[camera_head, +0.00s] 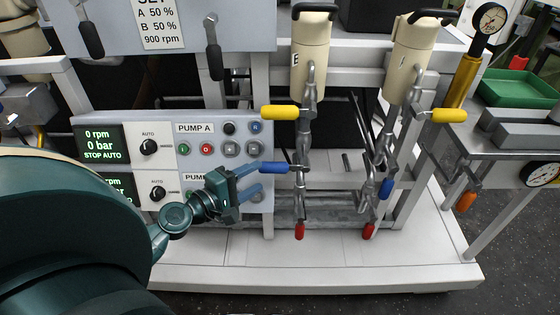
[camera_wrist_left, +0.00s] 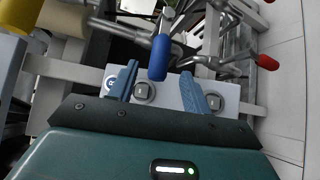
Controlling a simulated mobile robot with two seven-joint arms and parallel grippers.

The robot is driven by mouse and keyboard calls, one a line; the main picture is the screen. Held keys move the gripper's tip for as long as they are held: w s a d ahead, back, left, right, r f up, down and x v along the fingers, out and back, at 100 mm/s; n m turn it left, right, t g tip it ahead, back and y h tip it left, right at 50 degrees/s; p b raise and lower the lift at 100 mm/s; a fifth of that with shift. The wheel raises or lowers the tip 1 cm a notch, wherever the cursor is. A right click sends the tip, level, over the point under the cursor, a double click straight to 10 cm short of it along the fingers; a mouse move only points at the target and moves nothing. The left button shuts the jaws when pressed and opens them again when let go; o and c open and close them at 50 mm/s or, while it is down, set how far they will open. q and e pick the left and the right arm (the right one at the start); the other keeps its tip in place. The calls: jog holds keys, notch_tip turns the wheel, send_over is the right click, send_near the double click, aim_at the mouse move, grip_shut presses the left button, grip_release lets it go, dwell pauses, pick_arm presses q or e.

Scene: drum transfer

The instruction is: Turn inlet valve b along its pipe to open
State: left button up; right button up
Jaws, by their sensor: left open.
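The pipe below the cylinder marked B (camera_head: 310,55) carries a valve with a blue handle (camera_head: 275,167). The handle sticks out to the left, across the vertical pipe. My left gripper (camera_head: 258,180) is open at the handle's left end. In the left wrist view the blue handle (camera_wrist_left: 160,58) points toward me, and its end appears between the two spread blue fingertips (camera_wrist_left: 159,72), with a gap on each side. I cannot tell exactly how deep it lies between them. No label in view names the inlet valve. My right gripper is not in view.
A yellow handle (camera_head: 280,112) sits above the blue one and a red handle (camera_head: 299,231) below. The neighbouring pipe has its own blue handle (camera_head: 386,188), pointing downward. The pump panel (camera_head: 225,128) is close behind my left gripper. A green tray (camera_head: 517,88) stands at the right.

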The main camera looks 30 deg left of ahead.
aim_at(279, 165)
pick_arm(q)
jog(key=p+x, duration=0.1)
jog(key=x, duration=0.8)
jog(key=shift+c, duration=0.3)
jog(key=shift+s, duration=0.1)
grip_shut()
